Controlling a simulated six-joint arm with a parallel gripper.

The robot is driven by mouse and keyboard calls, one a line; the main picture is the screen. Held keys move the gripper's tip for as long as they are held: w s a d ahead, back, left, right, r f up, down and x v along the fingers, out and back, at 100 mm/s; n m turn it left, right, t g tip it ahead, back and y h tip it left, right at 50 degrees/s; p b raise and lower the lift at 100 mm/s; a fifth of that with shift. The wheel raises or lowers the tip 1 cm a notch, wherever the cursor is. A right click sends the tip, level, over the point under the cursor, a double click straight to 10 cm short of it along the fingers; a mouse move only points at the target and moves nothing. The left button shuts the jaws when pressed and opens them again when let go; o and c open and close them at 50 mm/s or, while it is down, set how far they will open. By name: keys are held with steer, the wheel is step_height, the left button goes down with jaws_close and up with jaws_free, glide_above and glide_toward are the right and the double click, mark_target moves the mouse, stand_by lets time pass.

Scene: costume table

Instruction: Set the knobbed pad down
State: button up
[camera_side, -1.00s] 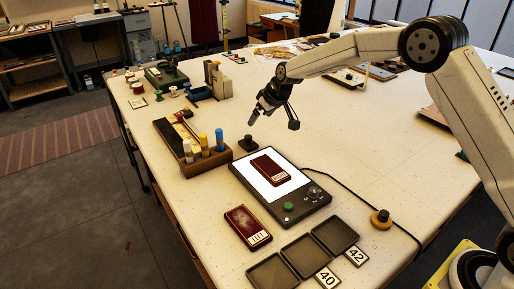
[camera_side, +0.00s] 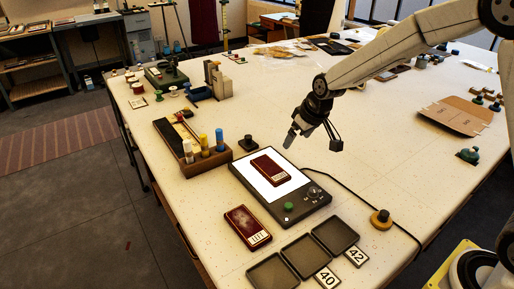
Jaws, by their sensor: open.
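A small dark pad with a knob on top (camera_side: 248,144) stands upright on the white table, just behind the light box and right of the wooden caddy. I take it to be the knobbed pad. My gripper (camera_side: 313,141) is open and empty. It hangs above the table to the right of the pad, clear of it, near the light box's far right corner in the picture.
The lit light box (camera_side: 302,208) carries a dark red case. Another red case (camera_side: 247,227) lies in front. Dark trays (camera_side: 335,233) stand at the front right. A wooden caddy (camera_side: 186,157) holds bottles. A cable with a yellow-black knob (camera_side: 381,219) lies right.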

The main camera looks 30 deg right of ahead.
steer(key=s+d+f+m+g, duration=0.1)
steer(key=s+f, duration=0.1)
steer(key=s, duration=1.9)
steer(key=shift+f+g+h, duration=0.3)
steer(key=shift+f+g, duration=0.1)
